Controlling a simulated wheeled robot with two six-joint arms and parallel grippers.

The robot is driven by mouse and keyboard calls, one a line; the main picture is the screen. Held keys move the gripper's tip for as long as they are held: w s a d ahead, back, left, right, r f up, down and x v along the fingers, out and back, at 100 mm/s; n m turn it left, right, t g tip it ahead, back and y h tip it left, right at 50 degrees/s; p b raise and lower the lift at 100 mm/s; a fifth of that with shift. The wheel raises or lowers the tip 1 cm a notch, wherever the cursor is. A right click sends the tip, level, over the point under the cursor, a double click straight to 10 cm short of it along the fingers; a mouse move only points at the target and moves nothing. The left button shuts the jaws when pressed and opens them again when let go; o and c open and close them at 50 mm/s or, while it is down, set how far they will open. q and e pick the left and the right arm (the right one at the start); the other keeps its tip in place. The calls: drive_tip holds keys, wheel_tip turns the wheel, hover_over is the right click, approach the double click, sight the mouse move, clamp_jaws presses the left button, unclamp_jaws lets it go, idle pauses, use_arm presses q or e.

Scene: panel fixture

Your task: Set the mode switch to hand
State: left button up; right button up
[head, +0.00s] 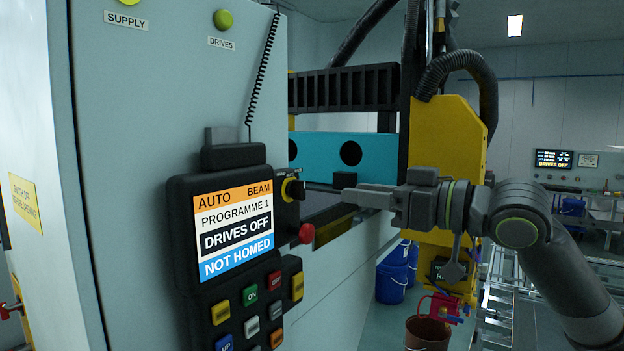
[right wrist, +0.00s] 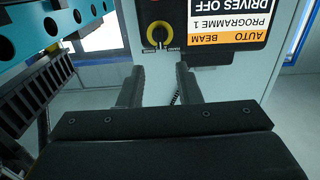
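The mode switch is a yellow rotary knob (head: 293,189) on a dark plate at the upper right of the pendant (head: 180,240). It also shows in the right wrist view (right wrist: 158,35), above the space between my fingers. Its small labels are too small to read surely. The pendant screen (head: 235,228) reads AUTO, BEAM, PROGRAMME 1, DRIVES OFF, NOT HOMED. My right gripper (head: 326,190) reaches in from the right, level with the knob. In the right wrist view its fingers (right wrist: 160,72) are apart with nothing between them. My left gripper is not in view.
A red mushroom button (head: 308,233) sits just below the knob. Several coloured keys (head: 250,295) lie below the screen. A coiled cable (head: 263,70) hangs above the pendant on the grey cabinet (head: 150,100). A turquoise beam (head: 325,148) and yellow machine part (head: 447,135) stand behind my right arm.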

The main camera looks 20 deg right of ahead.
sight(304, 186)
drive_tip(key=p+x, duration=0.3)
drive_tip(key=x, duration=0.5)
drive_tip(key=shift+r, duration=0.15)
drive_tip(key=shift+p+x, duration=0.3)
drive_tip(key=shift+x, duration=0.6)
clamp_jaws()
